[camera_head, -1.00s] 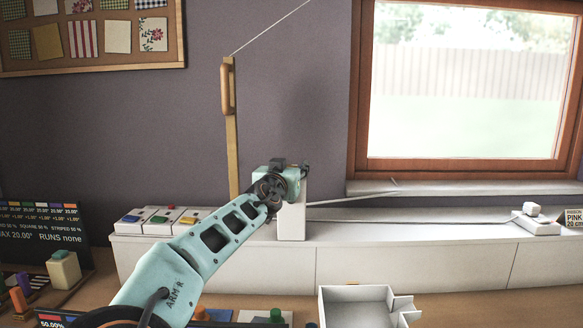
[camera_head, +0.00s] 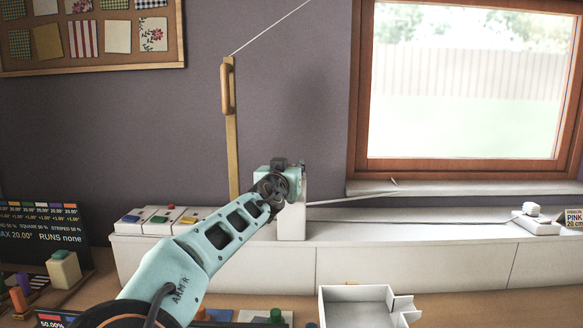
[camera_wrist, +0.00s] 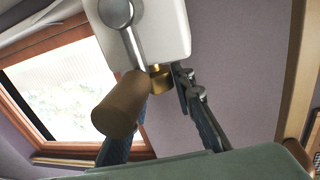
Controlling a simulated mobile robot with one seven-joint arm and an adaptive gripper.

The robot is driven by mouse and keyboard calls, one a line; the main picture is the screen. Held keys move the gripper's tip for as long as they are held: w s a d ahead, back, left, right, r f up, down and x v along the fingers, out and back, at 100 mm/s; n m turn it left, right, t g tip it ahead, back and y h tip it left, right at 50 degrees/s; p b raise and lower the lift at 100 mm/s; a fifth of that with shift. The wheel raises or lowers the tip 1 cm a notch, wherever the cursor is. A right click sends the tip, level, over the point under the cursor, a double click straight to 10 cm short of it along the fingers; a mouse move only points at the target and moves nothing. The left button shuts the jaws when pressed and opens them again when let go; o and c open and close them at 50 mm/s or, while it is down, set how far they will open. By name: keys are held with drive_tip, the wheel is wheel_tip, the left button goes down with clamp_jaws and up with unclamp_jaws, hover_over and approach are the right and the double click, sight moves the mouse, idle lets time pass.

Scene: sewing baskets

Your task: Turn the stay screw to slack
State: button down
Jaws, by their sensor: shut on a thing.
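The stay screw is a small brass knob (camera_wrist: 161,79) at the lower edge of a white housing (camera_wrist: 163,28) in the wrist view. My gripper (camera_wrist: 165,83) is shut on it, with one dark finger on the right. The other finger is partly hidden behind a crank with a silver arm (camera_wrist: 133,42) and brown grip (camera_wrist: 120,108). In the head view my gripper (camera_head: 297,173) is at the top of a white post (camera_head: 292,222). My own wrist hides the screw and crank there.
A wooden pole with a handle (camera_head: 226,90) stands against the wall left of the post, with a cord (camera_head: 270,28) rising from its top. A thin rod (camera_head: 350,199) runs right from the post. The window (camera_head: 465,85) is at right, and an open white tray (camera_head: 355,291) is in front.

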drive_tip(key=shift+d+n+y, duration=0.1)
drive_tip(key=shift+n+y, duration=0.7)
drive_tip(key=shift+y, duration=0.6)
drive_tip(key=shift+r+n+y, duration=0.15)
drive_tip(key=shift+n+y, duration=0.75)
drive_tip(key=shift+y, duration=0.3)
drive_tip(key=shift+n+g+y+p, duration=0.5)
drive_tip(key=shift+n+y+p, duration=1.2)
drive_tip(key=shift+y, duration=0.8)
drive_tip(key=n+g+y+p, duration=0.2)
drive_tip(key=y+p, duration=0.1)
drive_tip(key=p, duration=0.2)
drive_tip(key=n+g+y+p, duration=0.3)
drive_tip(key=y+p, duration=0.1)
drive_tip(key=p, duration=0.1)
drive_tip(key=shift+r, duration=0.1)
drive_tip(key=n+g+y+p, duration=0.1)
drive_tip(key=n+g+p, duration=0.1)
drive_tip(key=n+g+y+p, duration=0.1)
drive_tip(key=g+p, duration=0.1)
drive_tip(key=shift+f+n+g+y+p, duration=0.2)
drive_tip(key=shift+n+g+y+p, duration=0.1)
drive_tip(key=shift+n+y, duration=0.1)
drive_tip(key=shift+n+g+p, duration=0.3)
drive_tip(key=shift+g+p, duration=0.05)
drive_tip(key=shift+g, duration=0.05)
drive_tip(key=shift+f+n+g+y+p, duration=0.15)
drive_tip(key=shift+n+g+y+p, duration=0.45)
drive_tip(key=shift+n+g+p, duration=1.05)
